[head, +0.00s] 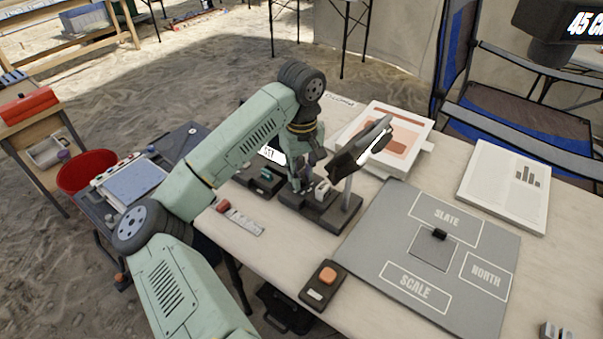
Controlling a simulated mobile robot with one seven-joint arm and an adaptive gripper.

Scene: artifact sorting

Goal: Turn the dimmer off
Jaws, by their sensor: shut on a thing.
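A desk lamp stands on the table, its tilted dark head (361,147) showing a bright white strip, so it looks lit. Its dark base (335,216) carries a small pale control (322,188), which looks like part of the dimmer. My gripper (301,186) points down over the left part of this base, just left of the pale control. Its fingers are closed on a small part there, apparently the dimmer. The fingers and wrist hide most of that part, so its setting cannot be read.
A small dark box (264,179) sits left of the lamp base. A box with an orange button (327,275) lies at the front edge. A grey labelled mat (384,236) with a small black block (439,234) and papers (507,190) fill the right side.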

